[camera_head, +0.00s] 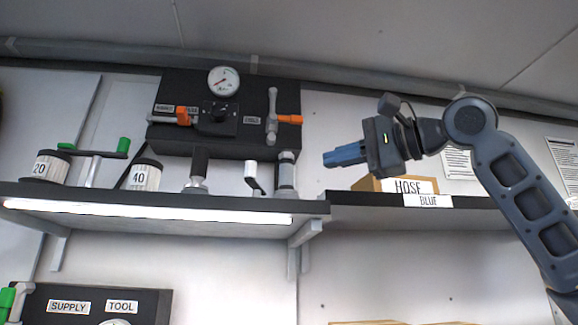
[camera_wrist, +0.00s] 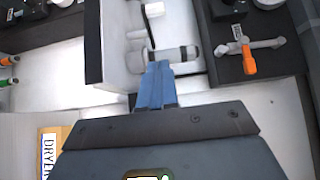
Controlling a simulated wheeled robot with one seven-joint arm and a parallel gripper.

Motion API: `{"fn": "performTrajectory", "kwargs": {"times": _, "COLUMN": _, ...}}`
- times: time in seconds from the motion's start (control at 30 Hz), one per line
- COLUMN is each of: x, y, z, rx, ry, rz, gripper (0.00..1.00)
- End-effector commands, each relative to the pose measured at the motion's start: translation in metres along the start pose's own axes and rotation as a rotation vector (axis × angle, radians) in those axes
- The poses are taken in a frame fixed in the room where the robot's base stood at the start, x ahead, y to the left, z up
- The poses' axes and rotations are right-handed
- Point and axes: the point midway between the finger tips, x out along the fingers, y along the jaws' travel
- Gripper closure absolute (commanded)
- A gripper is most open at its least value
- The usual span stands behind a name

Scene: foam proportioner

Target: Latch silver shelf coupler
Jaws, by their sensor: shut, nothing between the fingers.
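The silver shelf coupler (camera_head: 286,174) stands upright near the right end of the left shelf, with a dark band near its top. A small lever with a white handle (camera_head: 252,174) is just left of it. In the wrist view the coupler (camera_wrist: 184,54) lies sideways in the picture, with the white lever end (camera_wrist: 153,9) above it. My gripper (camera_head: 328,158) is right of the coupler in the head view, its blue fingers shut and empty. In the wrist view the fingertips (camera_wrist: 159,66) overlap the coupler's lower edge; I cannot tell whether they touch.
A dark wall panel (camera_head: 225,145) holds a gauge (camera_head: 223,81) and orange-handled valves (camera_head: 284,119). The left shelf (camera_head: 130,196) also holds canisters marked 20 (camera_head: 51,168) and 40 (camera_head: 145,175). A box labelled HOSE (camera_head: 413,186) sits on the right shelf below my gripper.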

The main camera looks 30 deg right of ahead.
Motion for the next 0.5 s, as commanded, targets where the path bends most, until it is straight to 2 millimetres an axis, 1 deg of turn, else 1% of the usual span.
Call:
{"fn": "performTrajectory", "kwargs": {"times": 0.17, "x": 0.021, "y": -0.002, "z": 0.0, "rx": 0.001, "ry": -0.001, "rz": 0.002, "gripper": 1.0}}
{"fn": "performTrajectory", "kwargs": {"times": 0.5, "x": 0.087, "y": -0.003, "z": 0.001, "rx": -0.001, "ry": 0.0, "rz": 0.002, "gripper": 1.0}}
